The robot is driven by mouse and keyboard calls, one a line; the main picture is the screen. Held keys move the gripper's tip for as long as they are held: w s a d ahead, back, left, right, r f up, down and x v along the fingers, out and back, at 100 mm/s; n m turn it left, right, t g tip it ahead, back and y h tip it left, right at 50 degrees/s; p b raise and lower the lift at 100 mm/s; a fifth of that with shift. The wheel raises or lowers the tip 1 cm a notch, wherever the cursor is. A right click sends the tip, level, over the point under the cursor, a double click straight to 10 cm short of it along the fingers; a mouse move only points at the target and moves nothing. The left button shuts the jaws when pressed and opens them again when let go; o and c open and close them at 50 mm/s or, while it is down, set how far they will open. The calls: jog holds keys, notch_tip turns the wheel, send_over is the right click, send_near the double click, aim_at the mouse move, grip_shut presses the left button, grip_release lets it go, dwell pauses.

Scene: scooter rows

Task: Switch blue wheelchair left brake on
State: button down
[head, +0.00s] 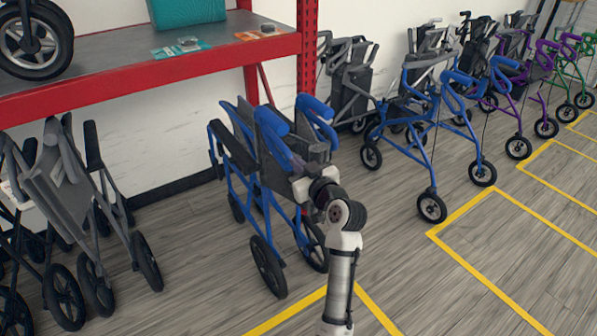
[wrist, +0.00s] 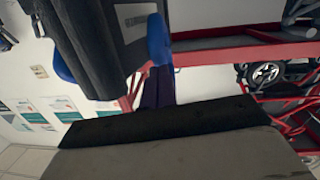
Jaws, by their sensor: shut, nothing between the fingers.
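The blue wheelchair (head: 275,140) stands folded narrow on the wood floor in the middle of the head view, in front of the red shelf. It has blue push handles, a dark seat and side panels, and black wheels. My gripper (head: 301,188) is at its right side, close to the dark panel; its fingers are mostly hidden there. It is shut and empty. In the wrist view, a blue part of the wheelchair (wrist: 157,40) shows close up between large dark surfaces. I cannot make out the left brake lever in either view, nor tell whether the gripper touches the chair.
A grey wheelchair (head: 62,180) stands at the left. Blue rollators (head: 410,105) stand at the right, with purple and green ones beyond. A red-edged shelf (head: 150,72) is behind the blue wheelchair. The floor (head: 480,250) at front right is clear, with yellow lines.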

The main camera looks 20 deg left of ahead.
aim_at(292, 172)
jog(key=shift+t+y, duration=0.7)
jog(key=shift+y, duration=0.1)
jog(key=shift+w+a+f+b, duration=0.15)
jog(key=shift+f+b, duration=0.65)
jog(key=shift+b, duration=0.85)
jog(key=shift+w+a+f+b, duration=0.15)
jog(key=shift+f+b, duration=0.65)
jog(key=shift+b, duration=0.85)
jog(key=shift+w+a+f+b, duration=0.15)
jog(key=shift+f+b, duration=0.65)
jog(key=shift+b, duration=0.85)
jog(key=b, duration=0.1)
jog(key=f+b, duration=0.1)
jog(key=a+f+b, duration=0.1)
jog(key=shift+w+b, duration=0.25)
jog(key=shift+b, duration=0.05)
jog(key=shift+s+d+r, duration=0.1)
jog(key=shift+r, duration=0.05)
